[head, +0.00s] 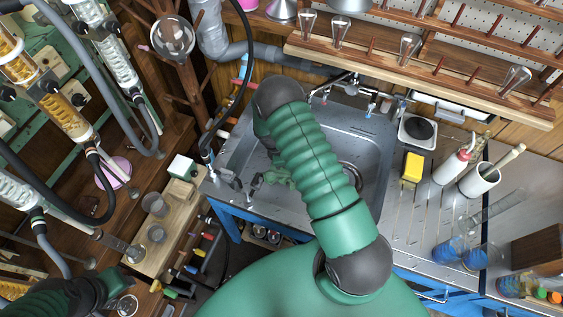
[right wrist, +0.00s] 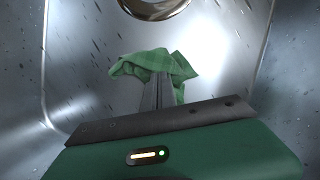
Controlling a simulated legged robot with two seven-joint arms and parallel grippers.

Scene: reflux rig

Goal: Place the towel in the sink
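The fingers are close together and shut on the towel. Behind it is the bare metal of the sink basin, with the round drain at the top. In the head view, my right arm reaches over the steel sink (head: 375,165) and hides part of the basin. I cannot tell whether the towel touches the basin floor. Part of my left arm shows at the bottom left of the head view; its fingers are not clear.
A faucet (head: 352,84) stands at the sink's back edge. On the right drainboard are a yellow sponge (head: 412,168), a white bottle (head: 451,166), and a white brush cup (head: 481,180). Wooden racks overhang behind. Glass columns and hoses crowd the left.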

